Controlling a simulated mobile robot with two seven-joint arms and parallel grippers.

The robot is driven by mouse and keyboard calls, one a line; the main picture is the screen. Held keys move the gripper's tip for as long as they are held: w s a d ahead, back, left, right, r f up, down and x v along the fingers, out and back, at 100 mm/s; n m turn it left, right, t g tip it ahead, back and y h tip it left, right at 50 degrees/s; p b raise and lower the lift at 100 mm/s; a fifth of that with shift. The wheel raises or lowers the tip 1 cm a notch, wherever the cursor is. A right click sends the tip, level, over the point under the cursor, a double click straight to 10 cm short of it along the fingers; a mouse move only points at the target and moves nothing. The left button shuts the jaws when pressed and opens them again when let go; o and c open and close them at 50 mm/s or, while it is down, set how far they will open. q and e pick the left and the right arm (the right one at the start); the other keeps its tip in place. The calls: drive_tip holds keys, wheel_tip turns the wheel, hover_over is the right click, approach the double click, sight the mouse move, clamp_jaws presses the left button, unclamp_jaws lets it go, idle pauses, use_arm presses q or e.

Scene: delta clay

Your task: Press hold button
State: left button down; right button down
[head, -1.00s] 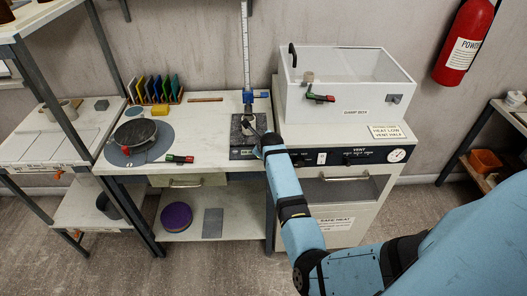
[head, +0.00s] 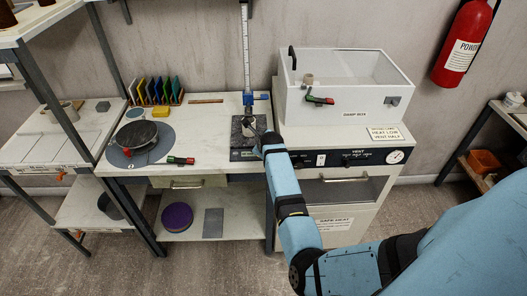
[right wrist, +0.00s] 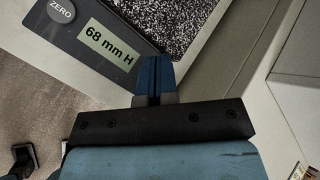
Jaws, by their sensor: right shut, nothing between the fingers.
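The height gauge stands on the table with a tall white scale (head: 247,50), a blue slider (head: 250,97) and a speckled dark stone plate (head: 237,140). In the right wrist view its dark front panel (right wrist: 85,60) has a round grey ZERO button (right wrist: 61,10) and a pale green display (right wrist: 108,43) reading "68 mm H". I see no button marked hold; the panel's right part is partly behind my fingers. My right gripper (right wrist: 153,72) is shut and empty over the panel's right end by the plate's edge; contact is unclear. It also shows at the gauge in the head view (head: 260,138).
A white damp box (head: 345,85) stands to the right on a cabinet with a dark control panel (head: 345,158). A turntable (head: 137,138), a red-and-green tool (head: 181,160) and a rack of coloured tiles (head: 155,92) are left of the gauge.

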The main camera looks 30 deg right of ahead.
wheel_tip(320, 180, up, 5)
drive_tip(key=p, duration=0.4)
drive_tip(key=shift+p, duration=0.4)
idle(0.5)
drive_tip(key=shift+f, duration=0.1)
